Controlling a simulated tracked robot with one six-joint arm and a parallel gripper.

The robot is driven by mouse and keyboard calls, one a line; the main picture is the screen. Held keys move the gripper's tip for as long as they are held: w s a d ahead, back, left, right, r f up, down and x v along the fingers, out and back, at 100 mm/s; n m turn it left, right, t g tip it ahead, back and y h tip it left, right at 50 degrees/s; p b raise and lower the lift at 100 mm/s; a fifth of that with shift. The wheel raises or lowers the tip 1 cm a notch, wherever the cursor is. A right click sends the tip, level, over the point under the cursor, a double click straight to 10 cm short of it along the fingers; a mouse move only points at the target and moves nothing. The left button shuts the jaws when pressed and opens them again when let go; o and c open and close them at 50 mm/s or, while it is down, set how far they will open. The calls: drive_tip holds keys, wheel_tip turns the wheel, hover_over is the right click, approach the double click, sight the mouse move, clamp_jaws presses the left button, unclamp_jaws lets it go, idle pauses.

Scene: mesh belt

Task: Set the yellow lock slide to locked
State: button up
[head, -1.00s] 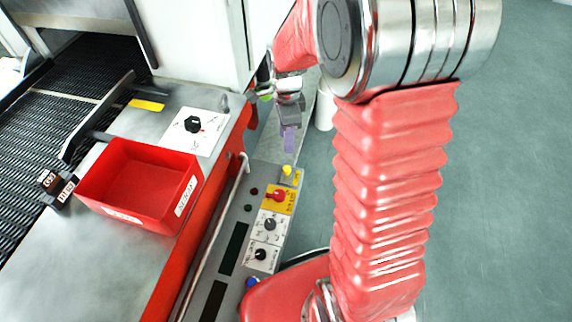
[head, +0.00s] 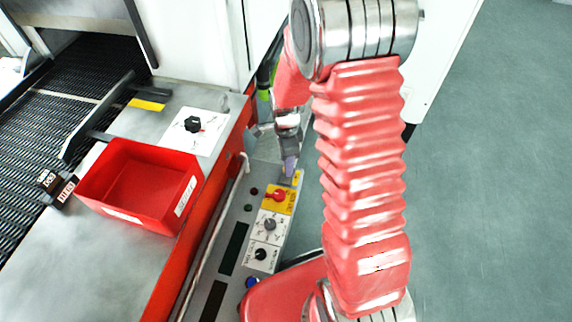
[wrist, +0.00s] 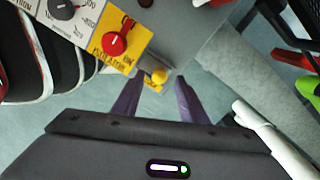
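In the head view my gripper (head: 290,165) points down over the far end of the panel and hides the knob. The slide's position marking is not readable.
A red isolator knob (wrist: 115,43) on a yellow plate is close to the slide; it also shows in the head view (head: 279,195). Grey and black dials (head: 269,225) follow along the panel. A red bin (head: 140,180) stands on the machine top left of a rail.

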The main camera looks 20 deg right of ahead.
drive_tip(key=shift+f, duration=1.05)
drive_tip(key=shift+c, duration=0.4)
clamp_jaws()
